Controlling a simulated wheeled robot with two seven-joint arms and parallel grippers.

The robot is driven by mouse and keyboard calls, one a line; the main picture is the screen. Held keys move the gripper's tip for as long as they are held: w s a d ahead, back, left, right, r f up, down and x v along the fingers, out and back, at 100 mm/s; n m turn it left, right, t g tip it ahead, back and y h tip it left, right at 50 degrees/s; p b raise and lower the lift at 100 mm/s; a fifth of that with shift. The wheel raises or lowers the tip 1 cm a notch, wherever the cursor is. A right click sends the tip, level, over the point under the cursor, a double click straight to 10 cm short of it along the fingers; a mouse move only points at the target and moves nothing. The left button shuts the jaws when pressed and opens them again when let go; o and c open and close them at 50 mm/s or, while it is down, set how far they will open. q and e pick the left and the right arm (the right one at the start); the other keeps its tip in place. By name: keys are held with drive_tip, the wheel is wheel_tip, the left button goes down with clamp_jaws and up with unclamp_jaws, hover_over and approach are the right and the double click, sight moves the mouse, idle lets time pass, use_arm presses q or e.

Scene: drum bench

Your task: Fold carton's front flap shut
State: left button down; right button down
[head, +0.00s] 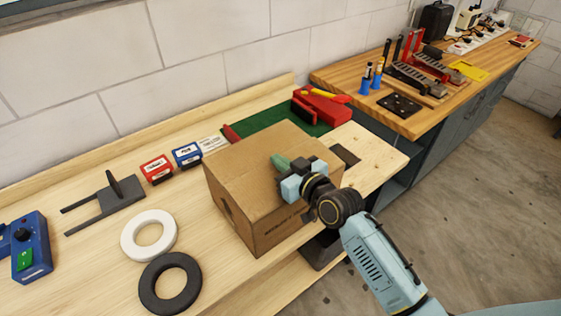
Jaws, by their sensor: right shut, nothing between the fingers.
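The brown cardboard carton (236,165) stands upright on the wooden bench, in the middle of the head view. Its top looks flat and covered, with no flap visibly standing up. Dark print shows on its side walls. My right gripper (281,161) is shut and empty, at the right part of the carton's top. It looks to be touching or just above the cardboard; I cannot tell which. The gripper and wrist hide part of the top and its near right edge, so the front flap's exact state is partly hidden. My left gripper is out of view.
A white ring (131,250) and a black ring (147,290) lie left of the carton. Red (156,169) and blue (187,155) small boxes stand behind it. A green mat (258,121) with a red tool (322,108) lies beyond. The bench edge is close on the right.

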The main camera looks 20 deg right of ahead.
drive_tip(key=shift+w+f+b, duration=0.1)
drive_tip(key=shift+f+b, duration=0.3)
drive_tip(key=shift+f, duration=0.55)
drive_tip(key=shift+r+p, duration=0.5)
drive_tip(key=shift+p, duration=0.15)
wheel_tip(320, 180, up, 4)
drive_tip(key=p, duration=0.3)
drive_tip(key=shift+f, duration=0.15)
drive_tip(key=v, duration=1)
drive_tip(key=shift+r+b, duration=0.3)
drive_tip(key=shift+r, duration=0.1)
